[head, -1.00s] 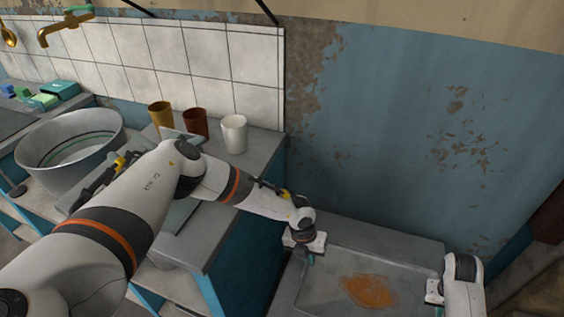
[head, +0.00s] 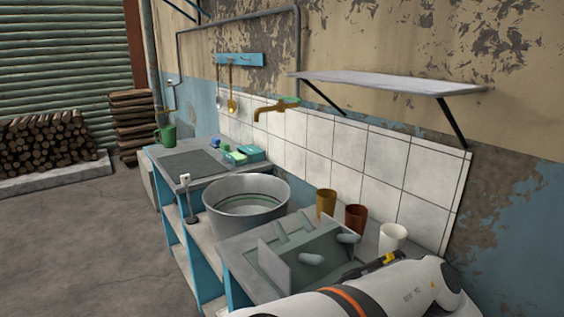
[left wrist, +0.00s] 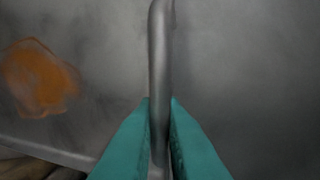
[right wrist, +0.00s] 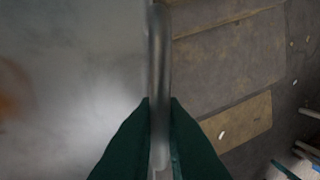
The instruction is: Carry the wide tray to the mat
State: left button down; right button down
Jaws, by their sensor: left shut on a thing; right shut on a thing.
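The wide tray shows only in the wrist views, as a grey metal surface (left wrist: 100,60) with an orange-brown stain at left; it also shows in the right wrist view (right wrist: 85,60). My left gripper (left wrist: 160,103) is shut on a grey bar handle (left wrist: 160,45) of the tray. My right gripper (right wrist: 160,103) is shut on another bar handle (right wrist: 159,50) at the tray's edge. A flat dark grey rectangle, seemingly the mat (head: 188,164), lies on the far left counter in the head view. Both grippers are outside the head view.
A large metal basin (head: 247,200) stands beside the dark rectangle. A grey-green rack (head: 290,250) and three cups, ochre (head: 326,204), brown (head: 355,218) and white (head: 392,238), stand nearer. A tap (head: 275,107) and shelf (head: 390,83) are above. Open floor (head: 90,230) lies left.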

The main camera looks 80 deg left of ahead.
aim_at(186, 164)
jog(key=k+j+z, duration=0.15)
jog(key=z, duration=0.25)
jog(key=k+z, duration=0.7)
jog(key=z, duration=0.15)
jog(key=k+j+z, duration=0.1)
jog(key=k+z, duration=0.3)
jog(key=k, duration=0.2)
jog(key=k+z, duration=0.35)
jog(key=k, duration=0.25)
jog(key=k+z, duration=0.1)
jog(key=k, duration=1.15)
jog(key=k+u, duration=0.45)
jog(key=k, duration=0.8)
jog(key=k+u, duration=0.2)
jog(key=u, duration=0.3)
jog(key=k+j+u, duration=0.2)
jog(key=u, duration=1.6)
